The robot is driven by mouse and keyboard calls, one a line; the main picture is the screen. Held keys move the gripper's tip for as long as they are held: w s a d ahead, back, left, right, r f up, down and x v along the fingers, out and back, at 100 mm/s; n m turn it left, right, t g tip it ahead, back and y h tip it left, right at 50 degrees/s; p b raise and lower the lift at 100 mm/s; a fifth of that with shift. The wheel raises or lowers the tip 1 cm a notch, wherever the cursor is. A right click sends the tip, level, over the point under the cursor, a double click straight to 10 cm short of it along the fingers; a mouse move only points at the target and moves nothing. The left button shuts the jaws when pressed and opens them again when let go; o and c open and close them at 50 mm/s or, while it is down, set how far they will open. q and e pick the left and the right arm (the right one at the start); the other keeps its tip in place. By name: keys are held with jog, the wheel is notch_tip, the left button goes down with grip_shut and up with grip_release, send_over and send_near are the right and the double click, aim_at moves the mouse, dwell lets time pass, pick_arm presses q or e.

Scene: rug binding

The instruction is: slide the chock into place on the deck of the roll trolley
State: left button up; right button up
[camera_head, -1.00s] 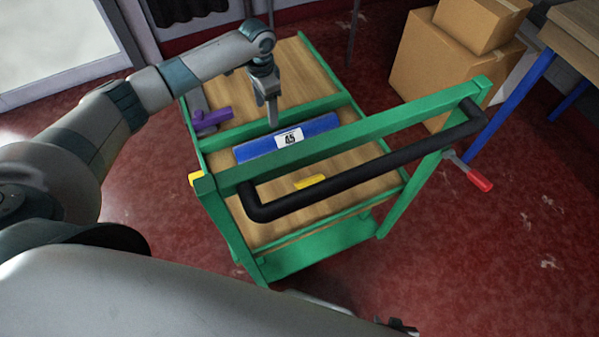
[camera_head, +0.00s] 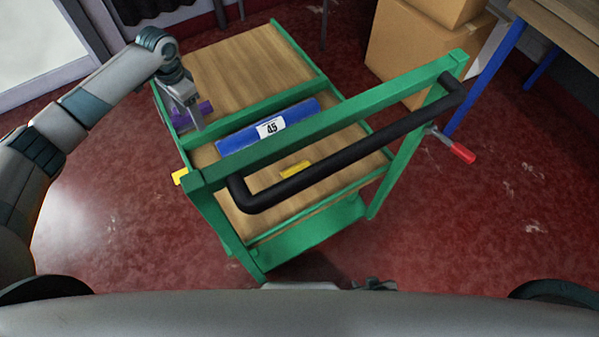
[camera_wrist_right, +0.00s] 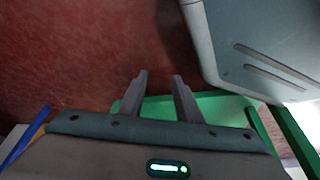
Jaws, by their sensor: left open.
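The roll trolley (camera_head: 258,108) is green with a wooden deck and a black push handle. A purple piece, apparently the chock (camera_head: 180,122), lies at the deck's left edge, partly hidden by my left gripper. My left gripper (camera_head: 196,124) is open and points down at the purple piece; I cannot tell whether they touch. A blue roll (camera_head: 236,139) with a white "45" label lies just right of the gripper. A yellow block (camera_head: 295,169) lies on the near deck, behind the handle. My right gripper (camera_wrist_right: 160,80) is open and empty in the right wrist view.
The black handle (camera_head: 345,160) and green crossbar (camera_head: 330,123) stand over the near deck. A red-tipped lever (camera_head: 461,152) juts out at right. Cardboard boxes (camera_head: 415,50) and a blue-legged table (camera_head: 485,75) stand behind right. The far deck (camera_head: 245,65) is clear.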

jog(key=shift+w+d, duration=0.1)
jog(key=shift+d, duration=0.15)
jog(key=shift+w+a, duration=0.1)
jog(key=shift+w, duration=0.05)
jog(key=shift+a+r, duration=0.1)
jog(key=shift+a, duration=0.05)
